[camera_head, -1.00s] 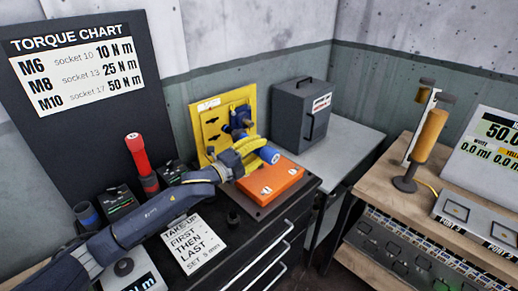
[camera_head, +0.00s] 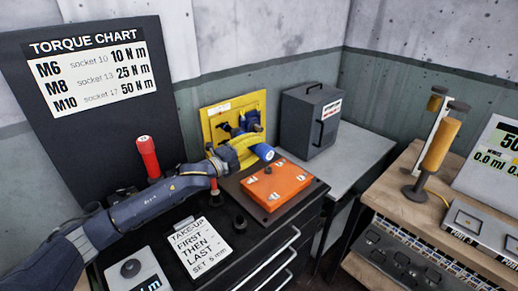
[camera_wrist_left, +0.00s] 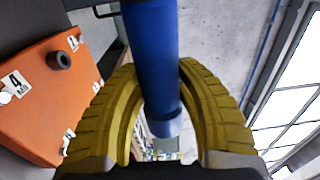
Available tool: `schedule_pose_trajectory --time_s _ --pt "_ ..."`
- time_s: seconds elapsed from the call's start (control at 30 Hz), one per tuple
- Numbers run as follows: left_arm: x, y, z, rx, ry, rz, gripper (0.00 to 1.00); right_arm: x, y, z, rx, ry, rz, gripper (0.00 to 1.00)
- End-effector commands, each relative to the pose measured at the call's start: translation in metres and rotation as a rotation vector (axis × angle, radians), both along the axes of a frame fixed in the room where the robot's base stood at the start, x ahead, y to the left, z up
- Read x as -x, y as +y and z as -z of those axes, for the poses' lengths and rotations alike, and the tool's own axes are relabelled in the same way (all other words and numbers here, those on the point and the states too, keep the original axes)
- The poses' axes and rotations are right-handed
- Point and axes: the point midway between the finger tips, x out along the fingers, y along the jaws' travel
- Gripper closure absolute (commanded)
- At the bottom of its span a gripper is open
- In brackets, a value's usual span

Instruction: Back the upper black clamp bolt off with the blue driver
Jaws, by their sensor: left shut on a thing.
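My left gripper (camera_head: 243,150) comes in from the left with its yellow fingers shut on the blue driver (camera_head: 265,152). In the left wrist view the driver (camera_wrist_left: 152,50) runs between the curved yellow fingers (camera_wrist_left: 158,105). The driver is in the air in front of the yellow panel (camera_head: 214,124) and above the orange box (camera_head: 283,184). A dark blue and black part (camera_head: 249,119) on the panel shows behind the fingers. I cannot make out the upper black clamp bolt, nor whether the driver's tip touches anything. My right gripper is not in view.
A red-handled tool (camera_head: 148,158) stands upright behind my left arm. A grey cabinet (camera_head: 300,118) stands to the right of the panel. A take-up note (camera_head: 200,248) and a display box lie in front. The wooden bench (camera_head: 400,190) at right is apart.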

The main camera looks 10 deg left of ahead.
Motion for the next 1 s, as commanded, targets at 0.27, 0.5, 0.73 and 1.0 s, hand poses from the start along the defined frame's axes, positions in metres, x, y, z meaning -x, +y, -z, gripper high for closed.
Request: schedule_pose_trajectory --time_s 0.27,0.5,0.73,1.0 --pt "-0.0004 0.0003 -0.0024 0.001 -0.004 0.001 1.00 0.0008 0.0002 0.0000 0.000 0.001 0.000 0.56" --pt "-0.0010 0.0012 -0.0023 0.000 -0.005 0.000 1.00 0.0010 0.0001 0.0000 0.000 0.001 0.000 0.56" --pt "-0.0024 0.0031 -0.0021 -0.001 -0.004 0.000 1.00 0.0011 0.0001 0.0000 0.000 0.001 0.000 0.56" --pt "-0.0042 0.0054 -0.0020 -0.001 -0.004 0.000 1.00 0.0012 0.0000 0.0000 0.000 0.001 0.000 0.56"
